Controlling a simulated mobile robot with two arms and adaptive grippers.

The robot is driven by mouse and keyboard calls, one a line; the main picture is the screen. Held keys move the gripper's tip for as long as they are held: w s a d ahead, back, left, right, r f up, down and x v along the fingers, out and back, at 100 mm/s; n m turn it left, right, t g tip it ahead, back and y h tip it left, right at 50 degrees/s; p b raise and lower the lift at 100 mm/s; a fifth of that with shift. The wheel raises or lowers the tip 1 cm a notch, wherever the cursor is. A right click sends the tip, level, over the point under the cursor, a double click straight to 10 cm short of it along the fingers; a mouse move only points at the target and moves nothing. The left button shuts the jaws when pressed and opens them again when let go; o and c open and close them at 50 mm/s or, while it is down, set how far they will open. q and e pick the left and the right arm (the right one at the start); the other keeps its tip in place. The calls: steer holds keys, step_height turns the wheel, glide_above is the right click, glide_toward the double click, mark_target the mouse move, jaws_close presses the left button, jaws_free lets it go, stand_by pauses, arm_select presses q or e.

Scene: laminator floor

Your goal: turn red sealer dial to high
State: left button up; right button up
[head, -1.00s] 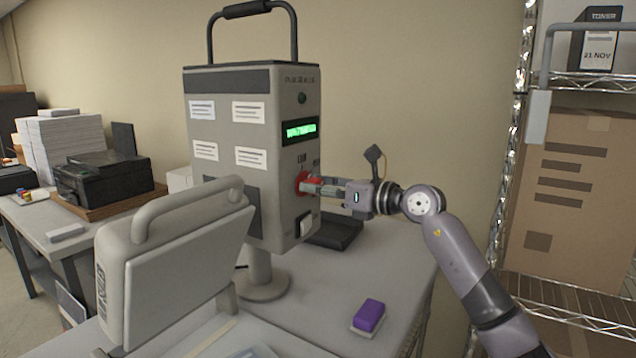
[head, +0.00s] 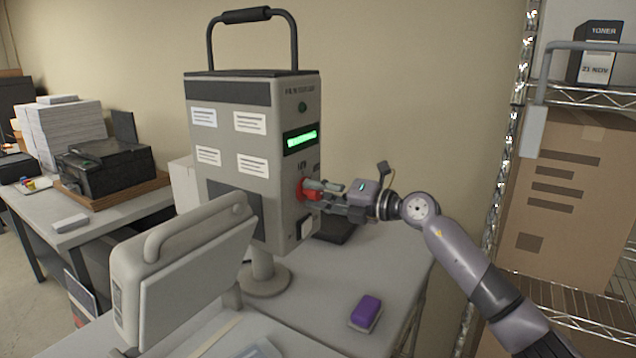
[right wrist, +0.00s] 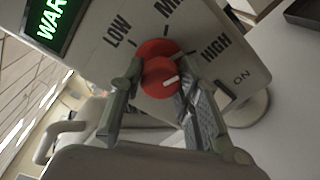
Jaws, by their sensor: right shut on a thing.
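The grey sealer (head: 240,150) stands on the table with a red dial (head: 306,189) on its narrow front side. In the right wrist view the red dial (right wrist: 160,75) sits among the printed labels LOW, MID and HIGH. Its white mark lies on the right side of the knob and points roughly along the tick by HIGH (right wrist: 216,46). My right gripper (head: 322,191) is shut on the dial, one finger on each side of it, and its wrist is rolled. My left gripper is not in view.
A green-lit display (head: 301,139) is above the dial and a pale switch (head: 305,229) below it. A purple-topped block (head: 366,311) lies on the table near its right edge. A wire shelf with a carton (head: 565,200) stands at right.

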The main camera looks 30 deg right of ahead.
steer(key=shift+m+p, duration=1)
steer(key=shift+m, duration=0.1)
steer(key=o, duration=1.1)
steer(key=shift+d, duration=0.1)
steer(key=shift+o, duration=0.2)
steer(key=shift+s+d, duration=0.1)
steer(key=shift+s, duration=0.1)
steer(key=v, duration=1.1)
steer(key=shift+s+d, duration=0.2)
steer(key=shift+s, duration=0.05)
